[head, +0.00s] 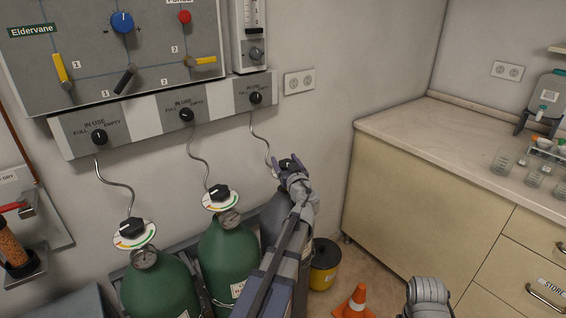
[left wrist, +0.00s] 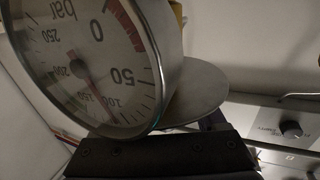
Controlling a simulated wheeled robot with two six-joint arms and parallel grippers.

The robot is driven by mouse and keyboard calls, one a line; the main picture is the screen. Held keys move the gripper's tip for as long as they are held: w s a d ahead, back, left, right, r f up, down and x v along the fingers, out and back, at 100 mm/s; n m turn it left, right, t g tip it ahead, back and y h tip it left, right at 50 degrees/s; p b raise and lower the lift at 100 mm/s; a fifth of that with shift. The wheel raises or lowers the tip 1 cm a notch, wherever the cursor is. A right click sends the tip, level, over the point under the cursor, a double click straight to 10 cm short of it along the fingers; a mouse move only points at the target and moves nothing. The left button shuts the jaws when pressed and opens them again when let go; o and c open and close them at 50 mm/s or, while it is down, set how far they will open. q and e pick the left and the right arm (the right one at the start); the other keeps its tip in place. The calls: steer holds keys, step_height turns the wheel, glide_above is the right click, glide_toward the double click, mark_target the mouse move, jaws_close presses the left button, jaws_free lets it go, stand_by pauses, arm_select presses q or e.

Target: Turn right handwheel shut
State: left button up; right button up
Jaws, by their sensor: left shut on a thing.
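Three gas cylinders stand in a row below the wall panel. The right cylinder (head: 275,213) is grey and mostly covered by my left arm. Its right handwheel (head: 287,162) is a small dark knob at the top, largely hidden by my fingers. My left gripper (head: 290,170) is shut on it. In the left wrist view a round pressure gauge (left wrist: 85,65) fills the left side, and a pale disc (left wrist: 200,95) shows behind it; the handwheel itself cannot be made out. A grey part of my right arm (head: 428,295) shows at the bottom, its fingers not visible.
The middle (head: 219,192) and left handwheels (head: 132,228) have coloured dial discs on green cylinders. Thin hoses run up to the panel strip (head: 220,99). A yellow bin (head: 323,268), an orange cone (head: 356,302) and a cabinet (head: 430,205) stand to the right.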

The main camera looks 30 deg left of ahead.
arm_select(q)
steer(key=m+t+h, duration=0.1)
steer(key=h, duration=0.1)
steer(key=m+t+h, duration=0.3)
steer(key=m+h, duration=0.1)
steer(key=shift+w+d, duration=0.3)
steer(key=shift+d, duration=0.05)
steer(key=shift+w+d+m+t+h, duration=0.15)
steer(key=shift+m+t+h, duration=0.3)
steer(key=shift+m+h, duration=0.65)
steer(key=shift+w+d+m+t+h, duration=0.1)
steer(key=shift+d+m+t+h, duration=0.3)
steer(key=shift+h, duration=1.2)
steer(key=o, duration=1.3)
steer(key=shift+m+h, duration=0.3)
steer(key=shift+s, duration=0.15)
steer(key=s, duration=0.7)
steer(key=shift+s+d, duration=0.3)
